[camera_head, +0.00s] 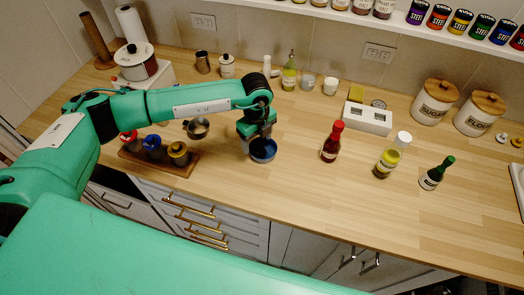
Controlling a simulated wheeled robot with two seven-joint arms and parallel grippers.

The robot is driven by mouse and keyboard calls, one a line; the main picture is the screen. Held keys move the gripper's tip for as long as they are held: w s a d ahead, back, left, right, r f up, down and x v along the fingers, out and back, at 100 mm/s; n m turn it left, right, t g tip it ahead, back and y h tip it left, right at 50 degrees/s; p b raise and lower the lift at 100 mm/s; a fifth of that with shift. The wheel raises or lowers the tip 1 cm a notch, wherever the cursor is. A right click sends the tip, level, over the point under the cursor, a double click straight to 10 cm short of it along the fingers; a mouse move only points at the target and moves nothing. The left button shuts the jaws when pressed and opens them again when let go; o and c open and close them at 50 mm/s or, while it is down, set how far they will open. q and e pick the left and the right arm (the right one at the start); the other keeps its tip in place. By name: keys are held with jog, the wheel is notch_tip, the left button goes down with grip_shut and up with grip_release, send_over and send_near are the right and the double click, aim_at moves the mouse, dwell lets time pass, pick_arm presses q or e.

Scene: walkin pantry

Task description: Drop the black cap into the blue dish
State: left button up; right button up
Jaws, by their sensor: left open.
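The blue dish (263,154) stands on the wooden counter near its front, about the middle of the view. My left gripper (258,137) points down directly over the dish, close to its rim, and is open. It covers the back part of the dish. I cannot make out the black cap; the inside of the dish looks dark, and I cannot tell whether the cap lies there. My right gripper is not in view.
A wooden rack (160,159) with several small jars and a metal cup (197,128) stand left of the dish. The counter (300,165) between dish and red bottle is clear.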

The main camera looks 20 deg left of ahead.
pick_arm(q)
notch_tip(320, 180, up, 12)
jog(key=b, duration=0.3)
jog(key=shift+r, duration=0.15)
